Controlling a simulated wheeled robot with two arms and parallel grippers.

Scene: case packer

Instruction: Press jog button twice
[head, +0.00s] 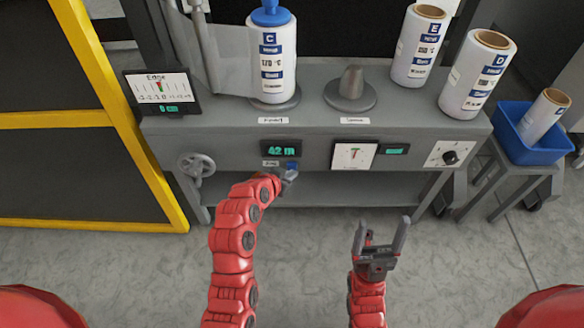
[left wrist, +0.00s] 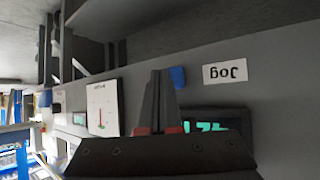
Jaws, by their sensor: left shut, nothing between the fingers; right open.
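The blue jog button (head: 292,166) is on the grey machine's front panel, just below a display (head: 281,148) reading about 42 m. My left gripper (head: 289,176) is shut and empty, with its tips right at the button's lower side. In the left wrist view the shut fingers (left wrist: 160,75) appear beside the blue button (left wrist: 178,77), and the "Jog" label (left wrist: 225,73) is upside down beyond it. I cannot tell whether the tips touch the button. My right gripper (head: 383,236) is open and empty, in front of the machine and away from it.
The panel also has a handwheel (head: 196,166), a dial gauge (head: 353,155) and a knob (head: 449,157). Labelled rolls (head: 272,60) stand on the machine top, and an empty spindle (head: 350,88) stands between them. A blue bin (head: 540,151) is at right. A yellow frame (head: 131,145) is at left.

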